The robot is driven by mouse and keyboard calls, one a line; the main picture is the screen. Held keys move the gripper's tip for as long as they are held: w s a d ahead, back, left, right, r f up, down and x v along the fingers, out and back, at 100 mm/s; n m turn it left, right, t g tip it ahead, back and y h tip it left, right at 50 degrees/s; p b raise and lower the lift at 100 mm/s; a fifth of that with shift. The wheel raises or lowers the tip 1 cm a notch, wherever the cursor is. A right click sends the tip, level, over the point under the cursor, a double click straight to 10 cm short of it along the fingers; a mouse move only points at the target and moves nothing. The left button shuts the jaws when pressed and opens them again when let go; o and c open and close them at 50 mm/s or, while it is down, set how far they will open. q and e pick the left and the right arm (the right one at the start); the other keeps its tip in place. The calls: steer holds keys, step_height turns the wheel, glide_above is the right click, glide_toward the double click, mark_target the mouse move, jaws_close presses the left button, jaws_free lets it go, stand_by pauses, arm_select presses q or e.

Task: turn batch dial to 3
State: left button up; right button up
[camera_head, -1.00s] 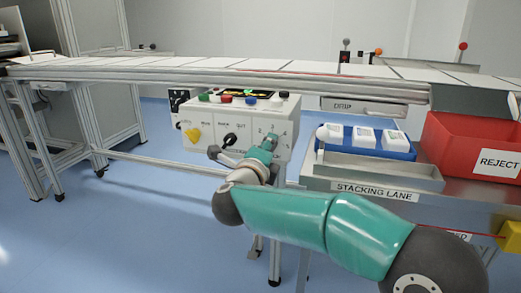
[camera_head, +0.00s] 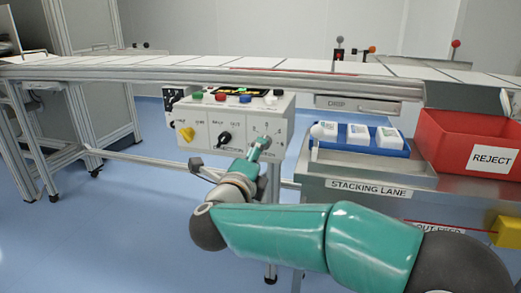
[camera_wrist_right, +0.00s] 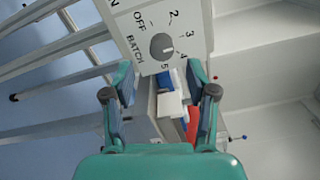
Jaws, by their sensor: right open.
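The batch dial (camera_wrist_right: 163,46) is a round grey knob on a white panel in the right wrist view. OFF, 2, 3, 4 and 5 are printed around it, and BATCH beside it. Its pointer setting is too small to tell. My right gripper (camera_wrist_right: 161,86) is open, its two fingers apart below the dial in the picture, with nothing between them. The dial looks clear of the fingers. In the head view the right gripper (camera_head: 258,147) is in front of the right part of the control box (camera_head: 205,134), hiding much of the dial there. My left gripper is not in view.
A black knob (camera_head: 224,137) and a yellow knob (camera_head: 187,134) sit left on the same box, with coloured buttons on top. The conveyor (camera_head: 200,73) runs behind. A stacking lane tray (camera_head: 370,170), blue tray (camera_head: 390,153) and red reject bin (camera_head: 470,135) stand right.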

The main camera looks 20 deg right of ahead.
steer(key=v, duration=0.6)
steer(key=shift+s, duration=0.1)
steer(key=w+f+n+g+y+p, duration=0.15)
steer(key=f+n+y, duration=0.25)
steer(key=f+n, duration=0.5)
steer(key=w+f+n+y+p, duration=0.2)
steer(key=w+f+n+y, duration=0.15)
steer(key=f, duration=0.95)
steer(key=s+f+n+g+y+p, duration=0.1)
steer(key=s+f+n+g+y, duration=0.3)
steer(key=f, duration=0.7)
steer(key=s+a+f+n+g+y+p, duration=0.1)
steer(key=s+f+n+g, duration=0.5)
steer(key=s, duration=0.8)
steer(key=s+a+f+n+g+y+p, duration=0.1)
steer(key=s+f+n+g+y+p, duration=0.15)
steer(key=s+f, duration=0.85)
step_height(320, 180, up, 40)
steer(key=s+h+p, duration=0.1)
steer(key=s+p, duration=0.1)
steer(key=p, duration=3.5)
steer(key=shift+n, duration=0.4)
